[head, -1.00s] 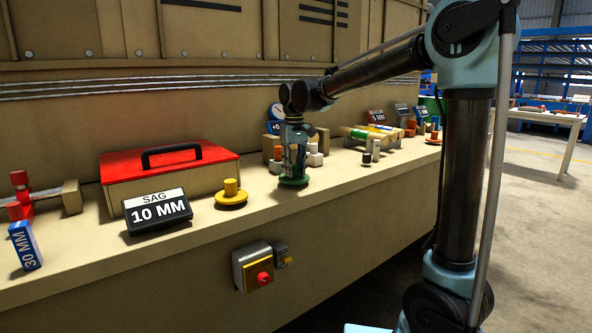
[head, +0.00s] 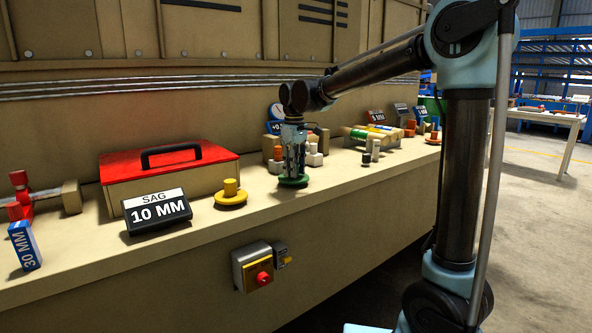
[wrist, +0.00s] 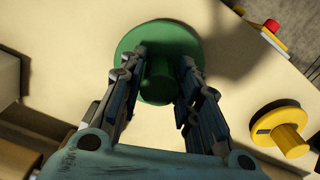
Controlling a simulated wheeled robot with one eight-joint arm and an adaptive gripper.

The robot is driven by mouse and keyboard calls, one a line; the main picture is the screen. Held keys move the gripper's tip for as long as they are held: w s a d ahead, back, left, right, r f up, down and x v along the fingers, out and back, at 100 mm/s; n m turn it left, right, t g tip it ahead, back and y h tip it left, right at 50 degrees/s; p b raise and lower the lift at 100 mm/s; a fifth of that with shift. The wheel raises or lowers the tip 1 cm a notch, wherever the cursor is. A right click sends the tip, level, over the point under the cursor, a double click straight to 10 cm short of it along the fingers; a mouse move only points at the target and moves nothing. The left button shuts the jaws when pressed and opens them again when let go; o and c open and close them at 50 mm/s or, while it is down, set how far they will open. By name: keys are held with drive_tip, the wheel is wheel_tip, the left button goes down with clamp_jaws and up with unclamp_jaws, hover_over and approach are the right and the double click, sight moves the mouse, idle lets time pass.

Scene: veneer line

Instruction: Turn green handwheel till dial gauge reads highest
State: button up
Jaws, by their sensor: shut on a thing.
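The green handwheel (head: 292,182) lies flat on the bench ledge, and its disc and round hub fill the top of the wrist view (wrist: 159,85). My gripper (head: 294,168) points down over it, with its fingers on both sides of the hub, shut on it; the fingers also show in the wrist view (wrist: 160,72).
A yellow handwheel (head: 231,194) sits to the left, beside a "SAG 10 MM" sign (head: 157,212) and a red-lidded box (head: 170,172). Small orange and white knobs (head: 314,155) stand close behind my gripper. A red stop button (head: 263,278) is on the bench front.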

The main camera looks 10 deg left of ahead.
drive_tip(key=o, duration=1.1)
drive_tip(key=shift+c, duration=0.2)
wheel_tip(320, 180, up, 12)
drive_tip(key=shift+w+d, duration=0.1)
